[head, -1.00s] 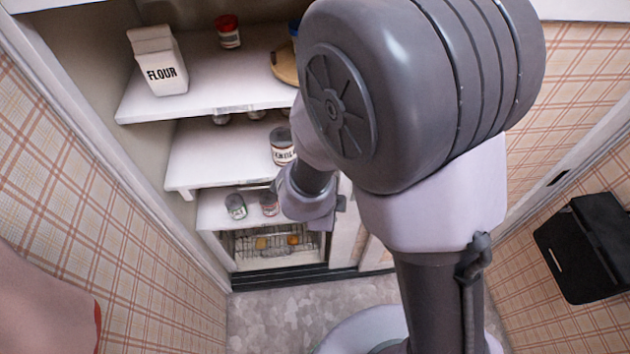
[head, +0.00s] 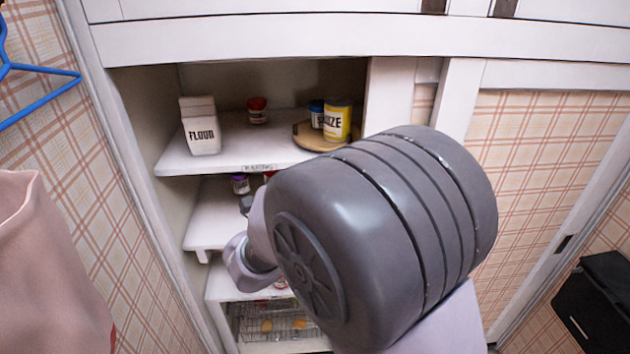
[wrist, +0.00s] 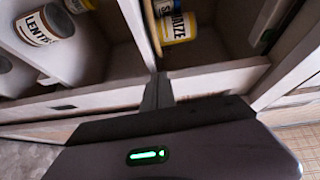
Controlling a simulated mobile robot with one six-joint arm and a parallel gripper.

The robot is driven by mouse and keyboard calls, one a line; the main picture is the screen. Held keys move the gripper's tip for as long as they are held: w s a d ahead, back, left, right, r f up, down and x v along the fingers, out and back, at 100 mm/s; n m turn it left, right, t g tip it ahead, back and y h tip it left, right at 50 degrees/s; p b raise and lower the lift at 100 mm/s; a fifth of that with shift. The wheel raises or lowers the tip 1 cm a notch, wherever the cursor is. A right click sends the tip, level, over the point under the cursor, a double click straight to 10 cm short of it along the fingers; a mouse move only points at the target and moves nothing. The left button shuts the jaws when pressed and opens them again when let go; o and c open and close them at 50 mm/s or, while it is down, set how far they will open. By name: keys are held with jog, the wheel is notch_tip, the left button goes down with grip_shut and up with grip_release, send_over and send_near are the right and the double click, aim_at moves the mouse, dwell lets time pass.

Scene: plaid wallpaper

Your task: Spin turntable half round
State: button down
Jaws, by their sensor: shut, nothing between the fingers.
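The turntable is a round wooden board (head: 304,139) on the right of the top shelf in the head view. A yellow can with dark lettering (head: 338,120) and a blue can (head: 317,114) stand on it. The yellow can also shows in the wrist view (wrist: 177,28), upper middle, beyond my fingers. My gripper (wrist: 157,80) is shut and empty in the wrist view, its narrow fingers pointing toward the shelves. In the head view my arm hides it.
A flour carton (head: 201,126) and a red-lidded jar (head: 257,110) stand on the top shelf (head: 225,157). A lentils can (wrist: 45,25) stands on another shelf in the wrist view. Lower shelves hold jars and a wire basket (head: 270,322). A blue hanger (head: 35,72) hangs at left.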

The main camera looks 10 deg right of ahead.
aim_at(349, 139)
jog(key=x, duration=0.5)
jog(key=r+x, duration=0.1)
jog(key=x, duration=0.4)
jog(key=r+x, duration=0.1)
jog(key=x, duration=0.4)
jog(key=shift+w+a+b, duration=0.15)
jog(key=shift+a+b, duration=0.1)
jog(key=shift+b, duration=0.15)
